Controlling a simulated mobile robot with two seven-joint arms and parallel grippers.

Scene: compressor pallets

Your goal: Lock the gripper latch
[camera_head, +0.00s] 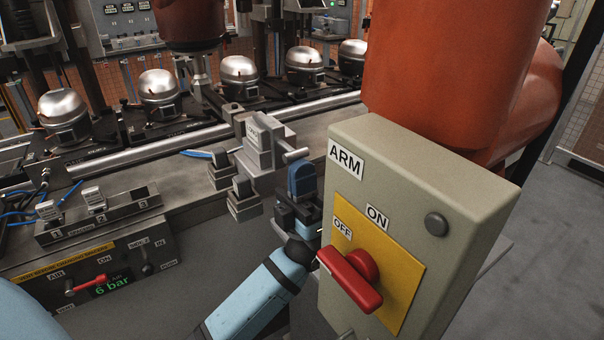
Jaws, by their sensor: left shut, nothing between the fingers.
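My left arm comes in from the lower left, light blue with a dark wrist. My left gripper (301,182) is shut and empty, its blue fingers pointing up. It is just right of and below a grey metal block (262,142) with a small white label, too small to read surely. A short grey bar (294,155) sticks out from the block's right side, just above the fingertips; I cannot tell whether they touch. I cannot tell surely which part is the latch. My right gripper is not in view.
A beige ARM box (460,180) with a red ON/OFF handle (350,277) stands close on the right of my gripper. A large orange robot arm (445,65) rises behind it. Several silver compressors (62,112) line the conveyor. An air panel (90,275) sits lower left.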

